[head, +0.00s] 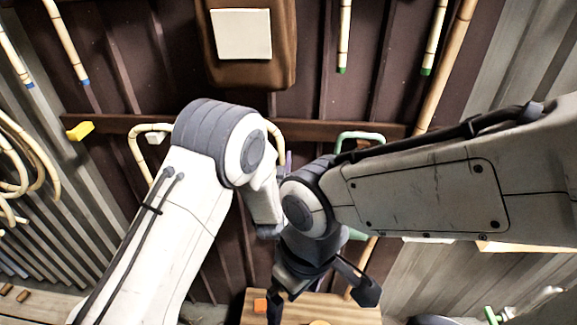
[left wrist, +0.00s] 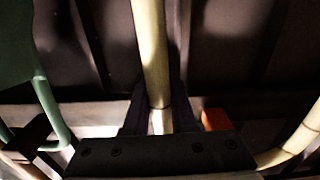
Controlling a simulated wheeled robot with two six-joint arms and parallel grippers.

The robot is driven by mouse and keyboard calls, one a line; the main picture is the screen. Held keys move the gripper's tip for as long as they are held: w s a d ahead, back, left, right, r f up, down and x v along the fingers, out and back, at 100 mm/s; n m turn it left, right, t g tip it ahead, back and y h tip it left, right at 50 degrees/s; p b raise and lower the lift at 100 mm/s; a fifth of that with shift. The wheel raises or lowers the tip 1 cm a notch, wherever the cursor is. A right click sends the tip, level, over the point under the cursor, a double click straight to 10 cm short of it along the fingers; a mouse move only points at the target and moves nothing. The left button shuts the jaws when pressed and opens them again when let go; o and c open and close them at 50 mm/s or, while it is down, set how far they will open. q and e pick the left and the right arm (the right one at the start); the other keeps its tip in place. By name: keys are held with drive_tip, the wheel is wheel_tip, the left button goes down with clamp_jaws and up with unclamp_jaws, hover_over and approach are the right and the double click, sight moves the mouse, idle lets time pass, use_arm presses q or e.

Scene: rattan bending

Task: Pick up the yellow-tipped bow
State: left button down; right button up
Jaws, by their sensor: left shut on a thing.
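In the left wrist view my left gripper (left wrist: 158,108) is shut around a pale cane (left wrist: 150,45), which runs up and away between the two dark fingers. No yellow tip shows on this cane. In the head view my left arm bends in front of the wall rail, and its fingers are hidden there. A pale bow (head: 136,148) hangs on the rail just left of that arm; its lower end is hidden. My right gripper (head: 320,285) points down at the lower middle, its fingers spread and nothing seen between them.
A yellow block (head: 80,131) sits at the rail's left end. Canes with blue and green tips (head: 343,45) hang above. A wooden surface (head: 340,308) with an orange block (head: 260,306) lies below. My two arms are close together.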

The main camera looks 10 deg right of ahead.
use_arm(q)
drive_tip(key=s+a+b, duration=0.6)
drive_tip(key=s+a, duration=0.2)
drive_tip(key=a, duration=0.5)
drive_tip(key=shift+s+a, duration=0.15)
drive_tip(key=shift+s, duration=0.15)
